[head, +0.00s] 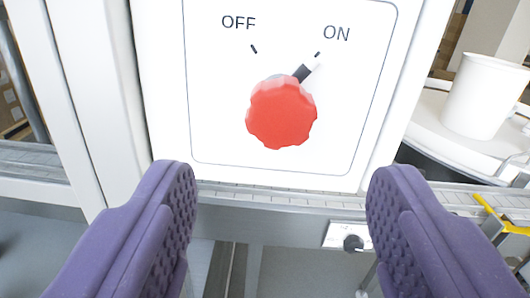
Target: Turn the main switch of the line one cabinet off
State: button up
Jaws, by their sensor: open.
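The main switch is a red scalloped knob (281,113) on a white panel (215,130) with a thin outlined border. Its black and white pointer (307,69) points up and right to the mark beside the ON label (336,33). The OFF label (238,22) and its mark are at the upper left of the knob. My gripper (281,190) has two purple padded fingers, wide apart, with nothing between them. The fingertips are below the knob in the picture, one to each side, and do not appear to touch it.
A white cup (484,96) stands on a round white surface (430,125) to the right of the panel. A white frame post (85,100) runs along the left. Below the panel is a metal rail (280,205) with a small black knob (353,243) on a plate. A yellow part (497,214) is at the right edge.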

aim_at(281, 120)
jog(key=w, duration=0.7)
jog(key=shift+b, duration=0.35)
jog(key=shift+c, duration=0.2)
jog(key=c, duration=1)
